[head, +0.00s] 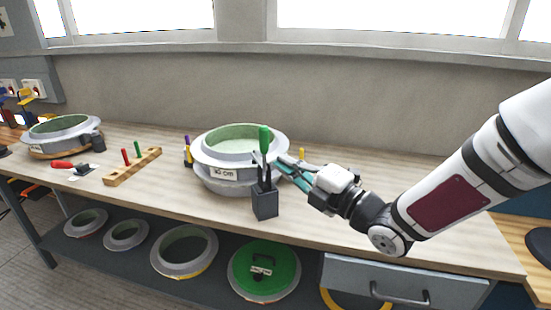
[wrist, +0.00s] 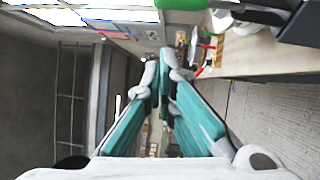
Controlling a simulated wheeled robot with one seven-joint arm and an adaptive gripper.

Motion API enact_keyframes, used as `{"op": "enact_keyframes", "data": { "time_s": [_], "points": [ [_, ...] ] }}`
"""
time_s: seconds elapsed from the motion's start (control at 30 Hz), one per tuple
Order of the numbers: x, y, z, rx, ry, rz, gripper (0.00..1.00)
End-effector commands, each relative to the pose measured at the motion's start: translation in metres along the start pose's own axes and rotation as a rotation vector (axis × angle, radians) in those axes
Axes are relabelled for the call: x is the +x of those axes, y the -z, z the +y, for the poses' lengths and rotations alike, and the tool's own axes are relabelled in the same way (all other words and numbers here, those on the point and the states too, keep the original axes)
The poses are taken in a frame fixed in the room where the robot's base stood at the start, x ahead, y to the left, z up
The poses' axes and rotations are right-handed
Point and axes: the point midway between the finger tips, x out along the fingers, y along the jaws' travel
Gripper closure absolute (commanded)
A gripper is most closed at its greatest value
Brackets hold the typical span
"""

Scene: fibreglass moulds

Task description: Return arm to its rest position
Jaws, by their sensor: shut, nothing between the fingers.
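My gripper (head: 281,163) has teal and grey fingers and is shut and empty. In the head view my arm reaches in from the right, and the fingertips are beside a dark tool holder (head: 265,202) with a green-handled tool (head: 264,139) in it. From this view I cannot tell whether the fingers touch the mould behind. In the wrist view the gripper's two fingertips (wrist: 166,62) come together in the middle, with nothing between them.
A large round mould (head: 216,174) stands on the bench (head: 340,170) behind the holder. Another mould (head: 62,133) stands at the left, near a wooden rack (head: 133,167) with coloured pegs. Several rings and a green disc (head: 264,272) lie on the lower shelf. The bench's back right is clear.

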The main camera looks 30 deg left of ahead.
Motion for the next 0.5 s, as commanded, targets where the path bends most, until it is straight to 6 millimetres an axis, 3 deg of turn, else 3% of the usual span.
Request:
{"op": "enact_keyframes", "data": {
  "time_s": [0.2,0.5],
  "points": [
    [-0.027,0.0,0.003,-0.001,0.001,-0.001,1.0],
    [-0.035,-0.003,0.005,0.003,0.017,-0.012,1.0]
  ]
}}
